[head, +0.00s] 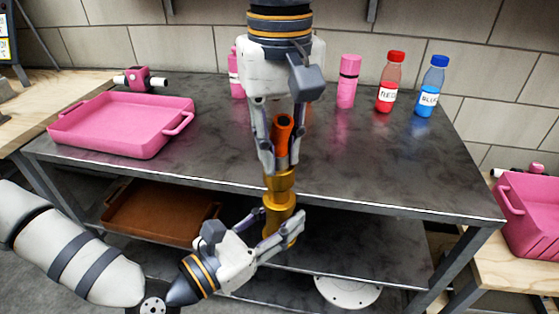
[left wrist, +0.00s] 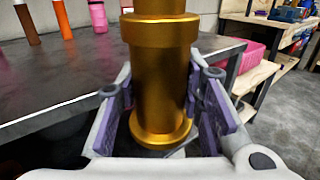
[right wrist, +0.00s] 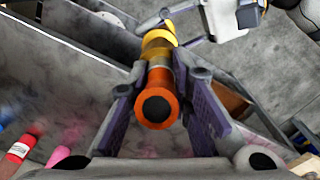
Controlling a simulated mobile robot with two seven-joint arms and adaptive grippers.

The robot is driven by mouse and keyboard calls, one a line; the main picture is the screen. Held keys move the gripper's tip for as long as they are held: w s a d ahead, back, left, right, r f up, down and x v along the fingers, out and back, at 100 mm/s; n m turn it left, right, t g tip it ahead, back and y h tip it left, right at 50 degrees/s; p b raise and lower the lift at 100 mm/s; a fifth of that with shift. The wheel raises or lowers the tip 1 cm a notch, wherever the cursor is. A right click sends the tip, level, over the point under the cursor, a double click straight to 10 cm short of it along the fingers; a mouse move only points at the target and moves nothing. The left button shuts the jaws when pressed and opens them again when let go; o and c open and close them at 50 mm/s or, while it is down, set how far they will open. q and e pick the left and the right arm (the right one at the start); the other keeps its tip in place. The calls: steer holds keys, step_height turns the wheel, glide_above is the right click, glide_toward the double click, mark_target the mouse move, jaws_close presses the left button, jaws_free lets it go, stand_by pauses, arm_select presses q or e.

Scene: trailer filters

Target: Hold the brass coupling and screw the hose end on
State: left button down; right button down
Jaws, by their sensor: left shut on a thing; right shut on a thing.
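The brass coupling (head: 280,208) stands upright in front of the table's front edge. My left gripper (head: 283,232) is shut on its lower part, and the left wrist view shows the coupling (left wrist: 160,85) between the purple finger pads. The orange hose end (head: 283,130) is right above the coupling and in line with it. My right gripper (head: 280,165) points down and is shut on the hose end. In the right wrist view the hose end (right wrist: 157,100) shows its dark open bore, with the coupling (right wrist: 158,42) beyond it. They appear to meet; thread engagement cannot be seen.
A pink tray (head: 125,150) lies on the table's left. A red bottle (head: 390,85), a blue bottle (head: 430,88) and a pink bottle (head: 347,85) stand at the back. A brown tray (head: 150,213) is on the lower shelf. The table's front edge (head: 380,205) runs close behind the coupling.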

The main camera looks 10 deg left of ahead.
mark_target(279, 213)
steer(key=shift+f, duration=0.9)
steer(key=shift+f, duration=0.55)
steer(key=m, duration=0.4)
steer(key=shift+m, duration=0.3)
steer(key=m, duration=0.5)
steer(key=c, duration=1.5)
jaws_free()
steer(key=shift+o, duration=0.2)
